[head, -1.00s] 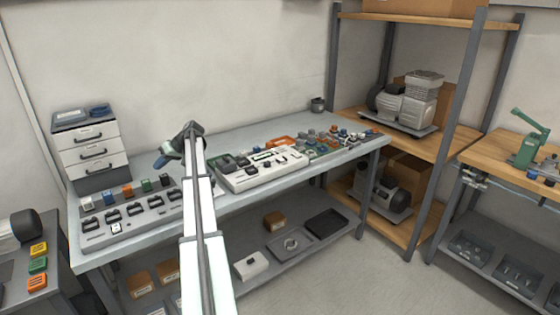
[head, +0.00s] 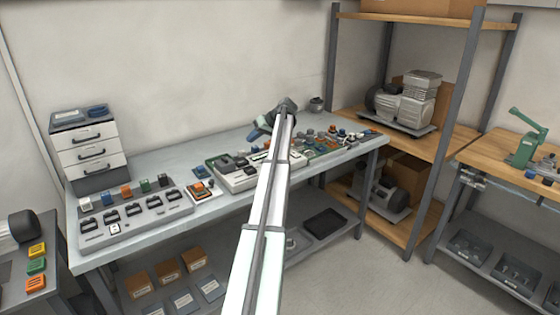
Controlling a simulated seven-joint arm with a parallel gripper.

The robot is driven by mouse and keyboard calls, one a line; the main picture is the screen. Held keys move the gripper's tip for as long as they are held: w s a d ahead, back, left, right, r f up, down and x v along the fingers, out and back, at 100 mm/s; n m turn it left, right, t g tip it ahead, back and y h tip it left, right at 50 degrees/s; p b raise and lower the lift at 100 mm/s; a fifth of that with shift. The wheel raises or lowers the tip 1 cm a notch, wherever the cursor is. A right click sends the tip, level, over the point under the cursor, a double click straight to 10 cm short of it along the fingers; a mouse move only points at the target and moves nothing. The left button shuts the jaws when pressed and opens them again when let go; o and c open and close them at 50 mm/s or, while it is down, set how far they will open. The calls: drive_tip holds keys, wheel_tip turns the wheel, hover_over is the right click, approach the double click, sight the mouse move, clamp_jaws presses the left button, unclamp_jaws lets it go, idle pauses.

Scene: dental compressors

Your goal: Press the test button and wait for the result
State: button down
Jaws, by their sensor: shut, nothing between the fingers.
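A white test unit (head: 238,181) lies on the grey workbench, right of its middle, with dark parts on its top. My arm crosses in front of its right part and hides some of it, including most of its display. The test button cannot be made out at this size. My gripper (head: 255,133) is above the back of the bench, beyond the test unit, and looks apart from it. Its fingers are small in view; it is shut and holds nothing.
A grey rack (head: 136,227) with several black-handled slots stands at the bench's left front. A small board with orange and blue parts (head: 200,190) lies beside it. Several small coloured parts (head: 340,135) crowd the right end. A drawer unit (head: 90,150) stands at the back left.

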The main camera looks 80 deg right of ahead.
drive_tip(key=s+d+r+m+h, duration=0.1)
drive_tip(key=s+d, duration=0.1)
drive_tip(key=s, duration=1)
drive_tip(key=shift+d+r, duration=0.4)
drive_tip(key=shift+s+f, duration=0.1)
drive_tip(key=shift+f, duration=0.1)
drive_tip(key=shift+f, duration=4.2)
drive_tip(key=shift+f, duration=0.15)
drive_tip(key=shift+f, duration=0.3)
drive_tip(key=shift+f, duration=0.45)
drive_tip(key=shift+r, duration=0.9)
